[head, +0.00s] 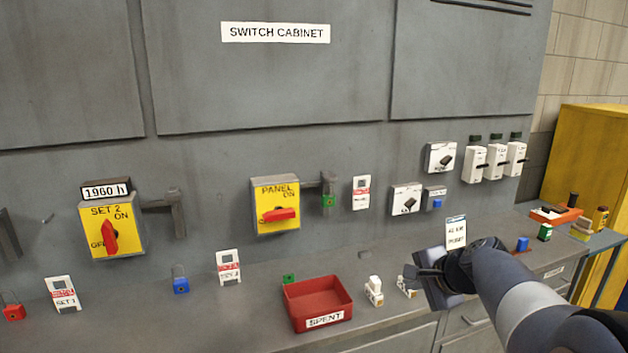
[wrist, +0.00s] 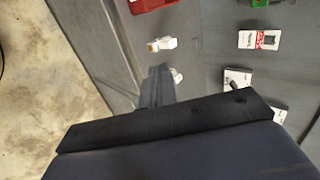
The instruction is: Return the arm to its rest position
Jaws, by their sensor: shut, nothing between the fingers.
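My arm (head: 520,300) reaches in from the lower right in the head view. My gripper (head: 420,272) is at its end, above the right part of the counter, to the right of the red SPENT tray (head: 318,302). The gripper is shut with nothing held. In the wrist view my gripper (wrist: 157,85) points over the counter edge, with its fingers together. It partly hides a small white piece (head: 405,285) on the counter.
The grey switch cabinet (head: 270,60) stands behind the counter (head: 230,320). The PANEL switch (head: 276,205) and SET 2 switch (head: 111,228) are on it. Another white piece (head: 374,290) stands beside the tray. Padlocks, tags and an orange tray (head: 556,214) lie along the counter.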

